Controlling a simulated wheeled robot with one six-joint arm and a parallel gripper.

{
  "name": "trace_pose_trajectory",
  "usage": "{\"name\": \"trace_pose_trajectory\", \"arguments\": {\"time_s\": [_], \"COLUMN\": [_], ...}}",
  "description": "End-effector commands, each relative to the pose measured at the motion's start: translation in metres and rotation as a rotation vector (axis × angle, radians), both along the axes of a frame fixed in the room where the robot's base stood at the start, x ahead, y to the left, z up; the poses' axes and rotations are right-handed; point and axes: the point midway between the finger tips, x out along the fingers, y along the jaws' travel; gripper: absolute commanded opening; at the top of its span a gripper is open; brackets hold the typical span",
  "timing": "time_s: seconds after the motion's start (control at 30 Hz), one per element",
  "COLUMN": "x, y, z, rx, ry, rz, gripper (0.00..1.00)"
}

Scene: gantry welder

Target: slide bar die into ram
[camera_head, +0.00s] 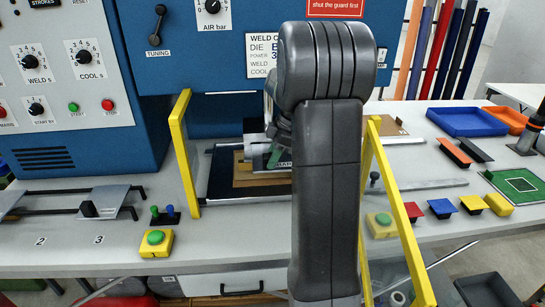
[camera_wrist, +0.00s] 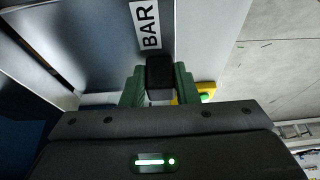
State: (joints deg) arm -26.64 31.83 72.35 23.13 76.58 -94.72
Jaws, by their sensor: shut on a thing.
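In the wrist view the bar die (camera_wrist: 95,45) is a grey metal plate with a white BAR label. A black handle block (camera_wrist: 159,70) stands at its near edge. My gripper (camera_wrist: 160,88) has green fingers, one on each side of this block, shut on it. In the head view my gripper (camera_head: 274,158) is in the opening of the blue welder (camera_head: 190,50), above the bed, mostly hidden behind my arm. The ram cannot be made out clearly, and I cannot tell how the die sits relative to it.
Yellow guard posts (camera_head: 183,150) flank the opening. A yellow box with a green button (camera_head: 155,242) stands at front left, another (camera_head: 382,224) at right. A rail with a plate (camera_head: 103,202) lies at left. Blue (camera_head: 466,122) and orange trays and coloured blocks occupy the right.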

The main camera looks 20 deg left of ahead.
Motion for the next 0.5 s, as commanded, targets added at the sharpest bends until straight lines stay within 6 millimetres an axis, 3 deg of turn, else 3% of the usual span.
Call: {"name": "trace_pose_trajectory", "arguments": {"time_s": [0.5], "x": [0.016], "y": [0.008], "z": [0.002], "rx": [0.001], "ry": [-0.002], "rz": [0.0], "gripper": [0.0]}}
